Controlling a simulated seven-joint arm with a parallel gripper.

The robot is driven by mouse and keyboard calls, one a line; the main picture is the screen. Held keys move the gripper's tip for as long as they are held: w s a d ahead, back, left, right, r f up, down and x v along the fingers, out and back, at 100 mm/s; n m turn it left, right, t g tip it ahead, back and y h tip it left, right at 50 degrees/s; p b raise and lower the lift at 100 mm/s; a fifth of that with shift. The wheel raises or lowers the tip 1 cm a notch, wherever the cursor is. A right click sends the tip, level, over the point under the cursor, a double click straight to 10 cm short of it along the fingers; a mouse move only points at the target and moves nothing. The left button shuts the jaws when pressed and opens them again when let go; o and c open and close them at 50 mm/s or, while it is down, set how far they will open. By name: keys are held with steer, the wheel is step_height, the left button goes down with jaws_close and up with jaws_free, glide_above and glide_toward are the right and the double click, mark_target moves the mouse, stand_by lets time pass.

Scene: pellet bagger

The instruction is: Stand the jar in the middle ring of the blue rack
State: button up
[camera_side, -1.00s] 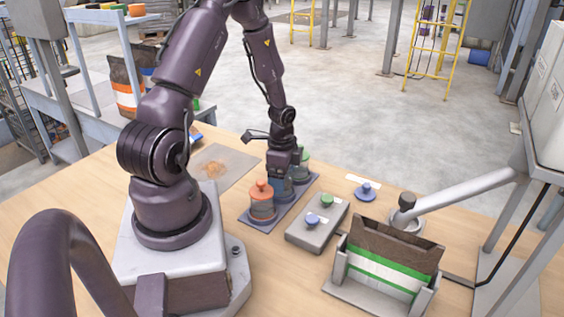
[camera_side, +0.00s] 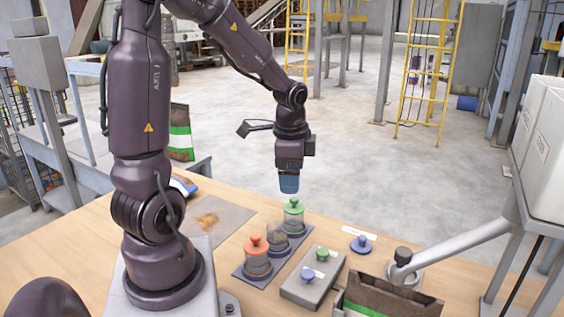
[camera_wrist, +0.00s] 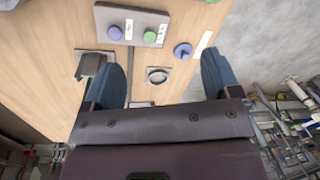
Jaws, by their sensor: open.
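A blue-grey rack (camera_side: 248,269) stands on the table in the side view. A clear jar (camera_side: 277,240) with no visible lid is upright in its middle place, between an orange-lidded jar (camera_side: 257,258) and a green-lidded jar (camera_side: 293,216). The neighbouring jars partly hide its base and ring. The rack is not seen in the wrist view.
A grey button box (camera_side: 312,279) is right of the rack. A blue lid-like knob (camera_side: 361,244) lies on the table behind it. A brown bag (camera_side: 385,297) and a slanted pipe (camera_side: 455,248) stand farther right. A flat mat (camera_side: 215,220) lies left.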

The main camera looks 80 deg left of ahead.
steer(key=s+d+r+n+t, duration=0.2)
steer(key=d+r, duration=0.3)
steer(key=d, duration=0.3)
steer(key=s+d+r+n+t+h, duration=0.1)
steer(key=s+d+r+n+t, duration=0.1)
steer(key=s+d+r, duration=0.2)
steer(key=d+r, duration=0.2)
steer(key=d, duration=0.2)
steer(key=shift+d+r+t, duration=0.2)
steer(key=shift+r+t, duration=0.1)
steer(key=shift+t, duration=0.1)
